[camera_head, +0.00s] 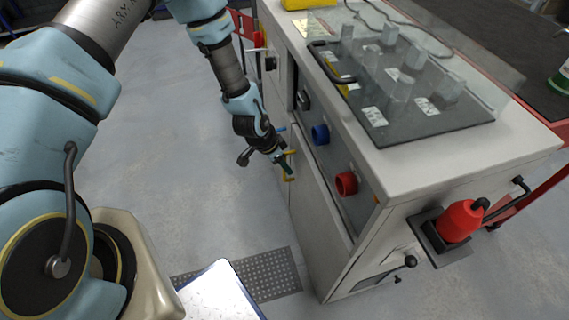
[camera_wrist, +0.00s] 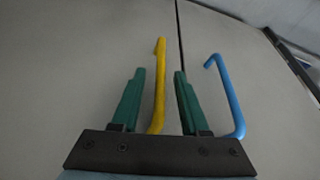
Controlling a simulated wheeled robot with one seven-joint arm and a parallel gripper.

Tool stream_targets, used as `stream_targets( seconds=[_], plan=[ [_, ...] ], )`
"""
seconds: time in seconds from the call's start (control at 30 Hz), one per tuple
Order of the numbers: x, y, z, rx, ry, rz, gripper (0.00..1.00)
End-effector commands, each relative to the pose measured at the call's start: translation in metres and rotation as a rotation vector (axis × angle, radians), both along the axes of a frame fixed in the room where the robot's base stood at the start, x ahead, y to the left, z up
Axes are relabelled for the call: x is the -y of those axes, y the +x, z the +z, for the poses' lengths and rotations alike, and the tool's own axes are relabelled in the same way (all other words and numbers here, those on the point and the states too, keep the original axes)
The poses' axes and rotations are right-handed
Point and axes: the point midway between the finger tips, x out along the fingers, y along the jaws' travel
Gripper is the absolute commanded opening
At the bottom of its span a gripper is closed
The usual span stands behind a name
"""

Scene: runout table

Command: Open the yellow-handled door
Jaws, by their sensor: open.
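The yellow handle (camera_wrist: 160,85) is a bar on a pale cabinet door (camera_wrist: 85,60). The seam beside the yellow-handled door looks shut.
A blue handle (camera_wrist: 228,95) is just right of my right finger, on the neighbouring door. The cabinet front also has a blue knob (camera_head: 320,134) and a red knob (camera_head: 346,183). A floor grate (camera_head: 268,275) lies below. Grey floor left of the cabinet is clear.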

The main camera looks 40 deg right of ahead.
Motion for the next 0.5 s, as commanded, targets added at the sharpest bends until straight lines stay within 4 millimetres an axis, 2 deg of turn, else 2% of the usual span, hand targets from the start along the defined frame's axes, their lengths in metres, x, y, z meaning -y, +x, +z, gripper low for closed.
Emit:
stream_targets(
  seconds=[0.37,0.5],
  plan=[
    [0.0021,-0.0003,-0.0062,0.0,0.0,0.001,0.45],
    [0.0021,-0.0003,-0.0062,0.0,0.001,0.001,0.3]
  ],
)
